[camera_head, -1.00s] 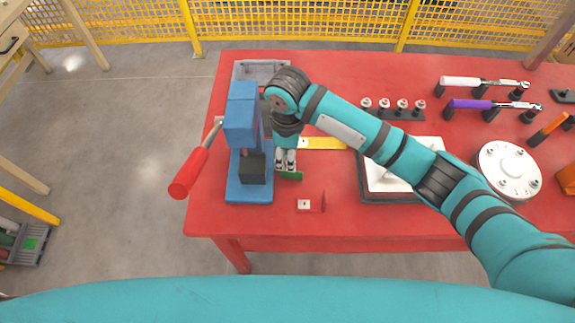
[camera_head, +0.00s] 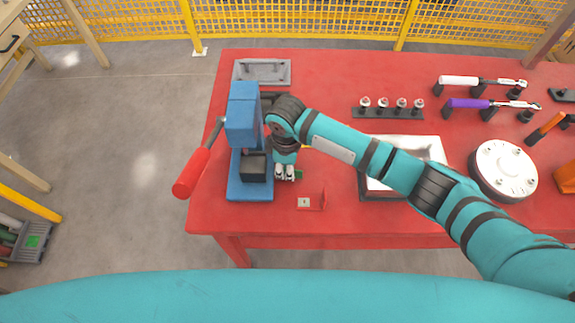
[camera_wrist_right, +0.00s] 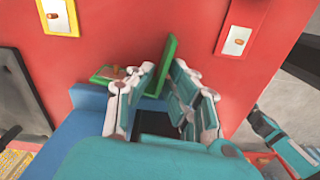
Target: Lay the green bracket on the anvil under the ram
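The blue press (camera_head: 243,112) stands at the table's left, its ram head above a dark anvil block (camera_head: 253,168). The green bracket (camera_head: 299,174) lies on the red table just right of the press base, mostly hidden by my right gripper (camera_head: 285,174). In the right wrist view, the bracket's upright green flange (camera_wrist_right: 168,62) stands between the two fingers of this gripper (camera_wrist_right: 163,68). A small gap seems to show beside the flange, so the fingers look open around it.
A red bracket (camera_head: 309,202) lies at the front, close to the gripper. A yellow bracket (camera_wrist_right: 240,35) lies beyond the gripper in the wrist view. The press's red lever (camera_head: 192,172) sticks out left. A white-lined tray (camera_head: 428,152) sits under my right forearm.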

